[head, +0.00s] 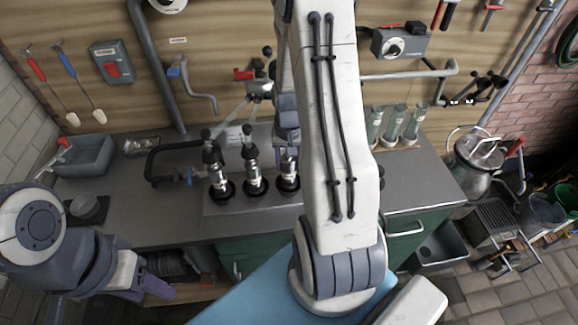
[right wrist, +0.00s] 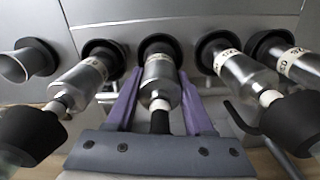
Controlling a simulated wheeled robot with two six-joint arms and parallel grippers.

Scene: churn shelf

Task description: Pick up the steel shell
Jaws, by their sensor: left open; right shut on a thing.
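Several steel shells with black fittings stand in a row in black sockets on the grey counter unit. In the right wrist view, the middle steel shell (right wrist: 160,78) has a pale band and its end sits in a black ring. The purple fingers of my right gripper (right wrist: 160,100) are shut on it, one on each side. In the head view this shell (head: 288,178) is at the right of the visible row, below my right gripper (head: 287,145), partly hidden. My left gripper (head: 150,285) is open at the lower left, below the counter's front edge, away from the shells.
Neighbouring shells (head: 253,178) (head: 218,178) stand close on the left. More shells (right wrist: 240,75) flank the held one in the wrist view. Glass tubes (head: 395,125) stand behind my right arm. A sink (head: 85,155) is at the left. A milk churn (head: 475,165) stands right of the counter.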

